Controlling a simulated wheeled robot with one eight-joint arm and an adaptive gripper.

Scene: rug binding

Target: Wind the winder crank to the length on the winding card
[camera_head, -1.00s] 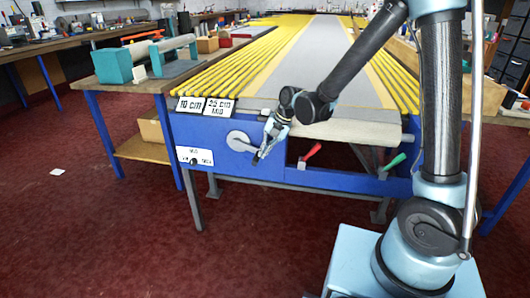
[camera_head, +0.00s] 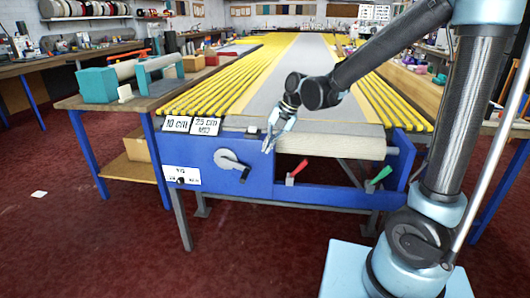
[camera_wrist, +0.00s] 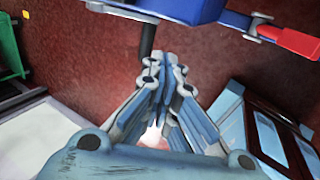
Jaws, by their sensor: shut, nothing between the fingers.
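The winder crank (camera_head: 231,163) is a grey disc with a short arm on the blue front panel of the table. Its arm points right and slightly down to a dark handle (camera_head: 244,174). My gripper (camera_head: 268,149) is shut and empty, a little right of the handle and apart from it in the head view. The fingers (camera_wrist: 166,62) are together in the wrist view, with a dark peg (camera_wrist: 147,40) beside their tips, probably the handle. Two white cards stand above the crank, one reading "10 cm" (camera_head: 176,124) and one apparently "25 cm MID" (camera_head: 206,127).
A white panel label (camera_head: 182,176) with a small dark mark sits left of the crank. A red lever (camera_head: 296,172) and a green lever (camera_head: 378,179) are right of my gripper. The red lever also shows in the wrist view (camera_wrist: 288,38). Yellow rods (camera_head: 215,88) lie along the table.

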